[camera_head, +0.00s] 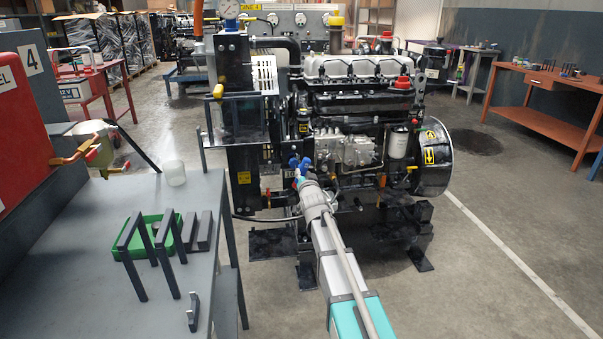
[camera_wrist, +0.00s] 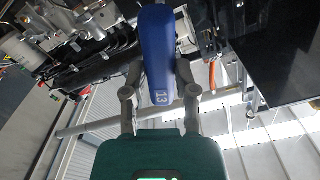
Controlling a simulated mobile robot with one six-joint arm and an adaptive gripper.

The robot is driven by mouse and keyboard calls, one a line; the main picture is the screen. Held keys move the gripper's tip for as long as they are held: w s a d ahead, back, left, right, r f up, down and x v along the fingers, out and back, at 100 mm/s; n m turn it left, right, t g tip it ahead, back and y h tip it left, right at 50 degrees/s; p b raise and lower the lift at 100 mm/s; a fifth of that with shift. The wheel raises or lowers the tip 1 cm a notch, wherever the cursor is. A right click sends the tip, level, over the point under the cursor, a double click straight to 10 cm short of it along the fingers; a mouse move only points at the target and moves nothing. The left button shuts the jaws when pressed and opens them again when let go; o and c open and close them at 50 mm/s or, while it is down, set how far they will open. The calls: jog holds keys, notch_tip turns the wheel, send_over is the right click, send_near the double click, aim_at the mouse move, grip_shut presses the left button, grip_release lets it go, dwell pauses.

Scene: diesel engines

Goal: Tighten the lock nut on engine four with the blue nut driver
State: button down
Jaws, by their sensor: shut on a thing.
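The blue nut driver (camera_wrist: 157,50) is between the two grey fingers of my gripper (camera_wrist: 160,82) in the wrist view. Its handle is marked 13 and points away from the green gripper body. In the head view my gripper (camera_head: 303,174) is small and at the front of the engine (camera_head: 350,130), with the blue driver (camera_head: 296,162) at its tip. The driver's working end is not clear in either view. I cannot make out the lock nut, or whether the driver touches it. Engine parts (camera_wrist: 75,40) fill the upper left of the wrist view.
Floor is open right of the engine, before an orange bench (camera_head: 545,105).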

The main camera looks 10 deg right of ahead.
jog(key=shift+s, duration=1)
